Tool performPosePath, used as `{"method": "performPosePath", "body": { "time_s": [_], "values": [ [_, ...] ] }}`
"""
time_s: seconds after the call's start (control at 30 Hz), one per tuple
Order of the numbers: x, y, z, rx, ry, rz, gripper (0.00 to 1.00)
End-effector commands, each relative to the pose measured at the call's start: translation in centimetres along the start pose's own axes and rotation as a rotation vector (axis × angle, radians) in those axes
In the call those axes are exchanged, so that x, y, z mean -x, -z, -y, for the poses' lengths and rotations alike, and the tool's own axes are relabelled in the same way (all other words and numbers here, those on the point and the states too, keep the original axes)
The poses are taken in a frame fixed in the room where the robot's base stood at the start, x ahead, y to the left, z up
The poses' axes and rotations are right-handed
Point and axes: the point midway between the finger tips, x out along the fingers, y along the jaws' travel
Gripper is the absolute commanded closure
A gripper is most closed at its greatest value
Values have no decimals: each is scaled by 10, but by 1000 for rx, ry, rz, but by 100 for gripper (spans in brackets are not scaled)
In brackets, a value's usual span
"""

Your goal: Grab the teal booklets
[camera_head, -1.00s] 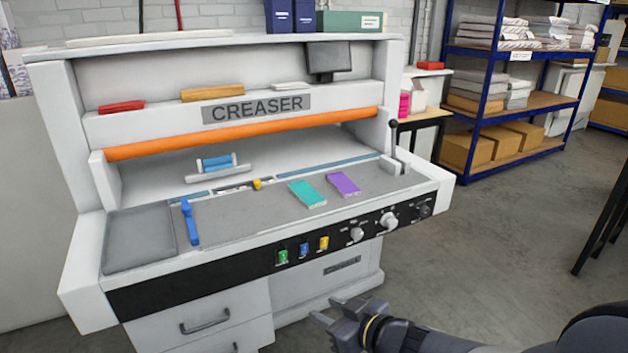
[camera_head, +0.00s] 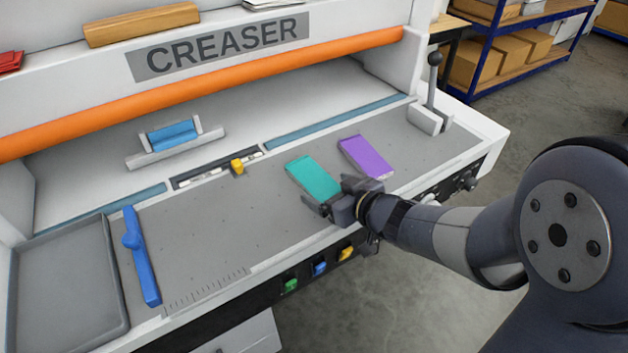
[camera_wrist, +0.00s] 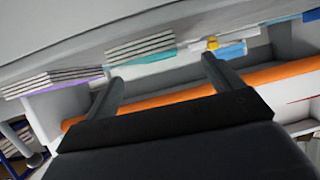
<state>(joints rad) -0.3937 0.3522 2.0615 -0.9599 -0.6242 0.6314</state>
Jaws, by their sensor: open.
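The teal booklets (camera_head: 314,176) lie as a flat stack on the grey bed of the creaser, left of the purple booklets (camera_head: 366,157). In the wrist view, which looks turned over, the striped page edges of the teal stack (camera_wrist: 140,47) show ahead of the fingers, nearer the left finger. The purple stack (camera_wrist: 50,82) is further left there. My gripper (camera_head: 330,196) is open at the near end of the teal stack, its fingers pointing towards it. In the wrist view my gripper (camera_wrist: 162,70) has nothing between its fingers. Whether a finger touches the stack cannot be told.
A blue tool (camera_head: 140,255) and a grey tray (camera_head: 70,290) are at the bed's left. A yellow slider (camera_head: 237,167) sits behind on a rail. A lever (camera_head: 433,90) stands at the right. The orange bar (camera_head: 210,85) crosses above the bed, whose middle is clear.

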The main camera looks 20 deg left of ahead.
Motion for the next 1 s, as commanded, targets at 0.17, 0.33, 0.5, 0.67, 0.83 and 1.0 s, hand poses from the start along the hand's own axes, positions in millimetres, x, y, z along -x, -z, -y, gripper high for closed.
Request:
{"method": "performPosePath", "body": {
  "time_s": [0.17,0.33,0.5,0.67,0.83,1.0],
  "values": [
    [-1,0,0,0,0,0,13],
    [-20,0,-5,1,1,1,13],
    [-43,0,-7,1,1,0,13],
    [-52,1,-8,0,-2,0,13],
    [-52,1,-8,1,-2,0,13],
    [-51,1,-8,1,-2,0,24]
  ]
}}
